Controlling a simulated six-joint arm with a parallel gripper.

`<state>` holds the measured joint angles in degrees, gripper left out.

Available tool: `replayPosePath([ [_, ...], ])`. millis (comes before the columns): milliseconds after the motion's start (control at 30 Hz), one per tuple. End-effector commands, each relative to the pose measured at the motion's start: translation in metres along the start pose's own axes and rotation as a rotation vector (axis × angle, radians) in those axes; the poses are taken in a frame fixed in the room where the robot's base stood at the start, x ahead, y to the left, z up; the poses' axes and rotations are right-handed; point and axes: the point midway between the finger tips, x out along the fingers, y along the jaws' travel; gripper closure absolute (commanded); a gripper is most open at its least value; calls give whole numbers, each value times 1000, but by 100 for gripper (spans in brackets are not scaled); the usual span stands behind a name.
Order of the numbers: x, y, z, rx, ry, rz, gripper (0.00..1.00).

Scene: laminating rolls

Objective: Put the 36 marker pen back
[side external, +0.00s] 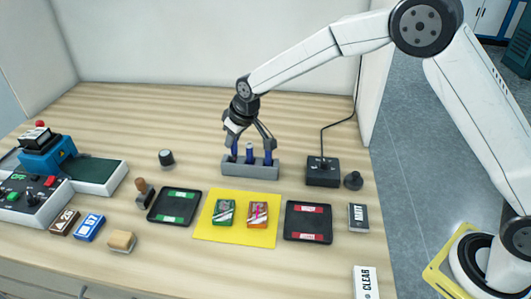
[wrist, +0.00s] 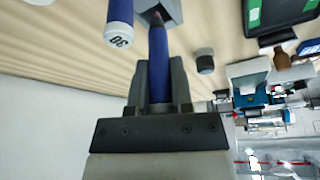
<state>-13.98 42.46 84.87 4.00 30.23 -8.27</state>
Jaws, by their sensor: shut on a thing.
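My gripper (side external: 238,134) is low over the grey pen holder (side external: 251,170) in the side view. In the wrist view my gripper (wrist: 158,82) is shut on a blue marker pen (wrist: 158,50), one finger on each side. The held pen's number is hidden.
A black box with a cable (side external: 322,172) stands right of the holder, and a dark knob (side external: 166,157) stands to its left. A yellow mat (side external: 235,241) with two small packs and two black trays (side external: 174,207) (side external: 308,222) lie in front. The table behind is clear.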

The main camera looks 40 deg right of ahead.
Motion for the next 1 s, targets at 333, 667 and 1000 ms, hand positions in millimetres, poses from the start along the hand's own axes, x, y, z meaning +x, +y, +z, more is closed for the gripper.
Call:
replayPosePath([
  [333, 11, 1, -4, 0, 1, 0, 100],
  [667, 33, 2, 0, 0, -3, 0, 100],
  [1000, 47, 2, 5, 0, 1, 0, 100],
])
